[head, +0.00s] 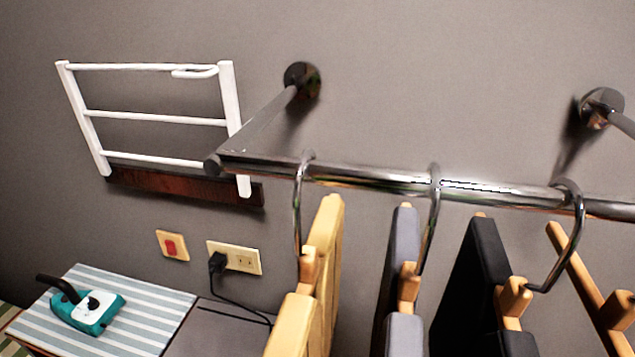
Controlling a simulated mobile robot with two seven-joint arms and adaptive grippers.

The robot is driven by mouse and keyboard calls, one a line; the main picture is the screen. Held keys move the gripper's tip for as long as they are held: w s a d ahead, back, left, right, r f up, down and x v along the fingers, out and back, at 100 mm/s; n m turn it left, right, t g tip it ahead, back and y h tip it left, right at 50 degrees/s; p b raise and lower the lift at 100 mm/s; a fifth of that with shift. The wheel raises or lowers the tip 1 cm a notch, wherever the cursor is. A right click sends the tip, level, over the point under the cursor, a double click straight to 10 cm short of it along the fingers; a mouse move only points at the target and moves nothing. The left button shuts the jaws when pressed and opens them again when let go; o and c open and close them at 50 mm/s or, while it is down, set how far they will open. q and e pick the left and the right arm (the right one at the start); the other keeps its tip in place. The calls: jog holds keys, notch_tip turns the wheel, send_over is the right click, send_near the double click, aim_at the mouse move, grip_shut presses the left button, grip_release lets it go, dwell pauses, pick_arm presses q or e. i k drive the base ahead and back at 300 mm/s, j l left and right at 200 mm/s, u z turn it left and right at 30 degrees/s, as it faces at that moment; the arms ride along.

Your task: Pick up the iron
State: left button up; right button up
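The iron (88,311) is teal with a black handle and a pale dial. It rests on a blue-and-white striped board (140,300) at the lower left of the head view. Neither of my grippers shows in this view, and nothing is touching the iron.
A metal rail (380,180) crosses the middle and right, with clothes on hangers (323,270) below it. A white rack (155,118) is on the wall above the iron. A black cord runs from a plug (217,262) in the wall socket (243,259) down behind the board.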

aim_at(69, 307)
jog(key=k+j+u, duration=0.1)
jog(key=j+u, duration=0.55)
jog(key=u, duration=0.15)
jog(key=j+u, duration=0.45)
jog(key=k+l, duration=0.05)
